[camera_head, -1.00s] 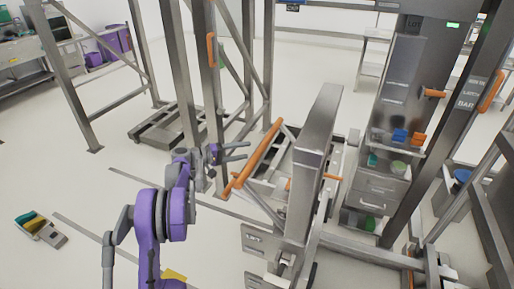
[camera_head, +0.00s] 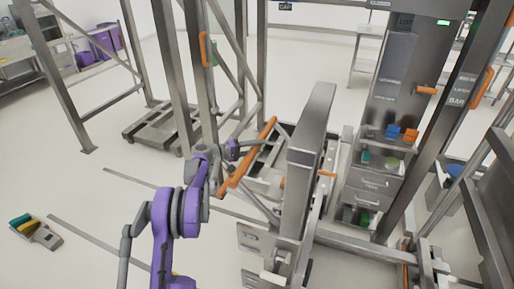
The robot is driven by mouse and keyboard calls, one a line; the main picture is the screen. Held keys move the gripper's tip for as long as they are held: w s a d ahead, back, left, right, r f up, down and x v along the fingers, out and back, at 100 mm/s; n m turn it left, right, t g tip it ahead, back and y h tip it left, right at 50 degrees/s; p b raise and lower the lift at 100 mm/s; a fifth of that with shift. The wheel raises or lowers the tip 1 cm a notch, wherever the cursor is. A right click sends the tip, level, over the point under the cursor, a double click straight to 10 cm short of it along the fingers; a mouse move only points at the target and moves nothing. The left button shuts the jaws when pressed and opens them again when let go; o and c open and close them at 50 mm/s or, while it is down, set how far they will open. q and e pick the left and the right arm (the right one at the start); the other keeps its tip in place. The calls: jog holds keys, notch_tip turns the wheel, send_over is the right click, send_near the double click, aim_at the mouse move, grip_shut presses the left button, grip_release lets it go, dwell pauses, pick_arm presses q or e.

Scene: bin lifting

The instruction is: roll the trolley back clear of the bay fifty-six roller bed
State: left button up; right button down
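An orange push bar (camera_head: 236,174) slants up to the right on the near left side of a steel wheeled frame with a tall grey post (camera_head: 312,150), which looks like the trolley. My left gripper (camera_head: 244,148) is at the middle of this bar, its fingers level with it and appearing to reach it. Whether the fingers are closed around the bar is too small to tell. My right gripper is not in view. I cannot read a bay number, so I cannot tell which part is the bay fifty-six roller bed.
A low steel platform (camera_head: 150,128) stands on the floor among upright frame posts at the left. A cabinet with drawers (camera_head: 378,182) and small coloured items stands behind the post.

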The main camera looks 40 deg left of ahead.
pick_arm(q)
grip_shut()
dwell(1.1)
